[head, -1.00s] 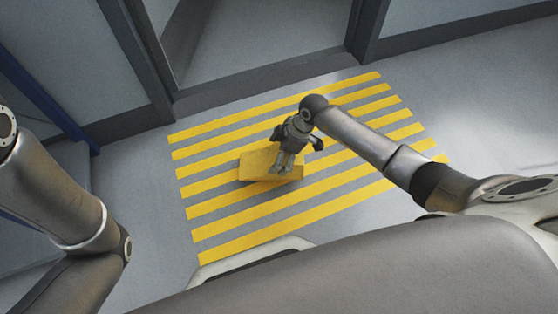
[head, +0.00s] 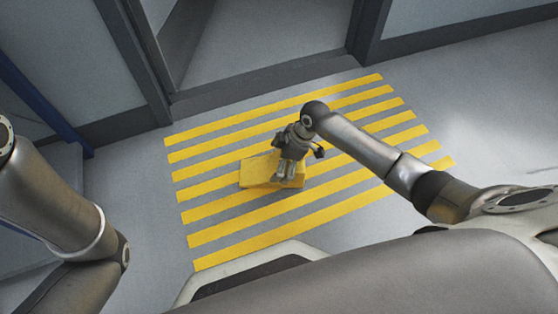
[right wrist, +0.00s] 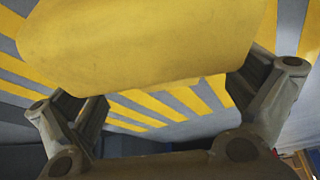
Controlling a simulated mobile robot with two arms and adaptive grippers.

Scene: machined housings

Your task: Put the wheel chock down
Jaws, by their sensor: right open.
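The yellow wheel chock (head: 257,173) lies on the yellow-striped floor patch, near its middle. My right gripper (head: 287,174) is over the chock's right part and hides some of it. In the right wrist view, the chock (right wrist: 140,40) fills the upper middle. The open fingers of the right gripper (right wrist: 165,92) stand to the left and right of its near edge. Whether a finger touches it I cannot tell. My left arm comes in at the left of the head view, but its gripper is out of the picture.
The striped floor marking (head: 325,205) has free room all around the chock. A dark-framed doorway or panel (head: 265,85) stands behind it. A blue post (head: 40,100) is at the far left. Grey floor (head: 490,110) is clear on the right.

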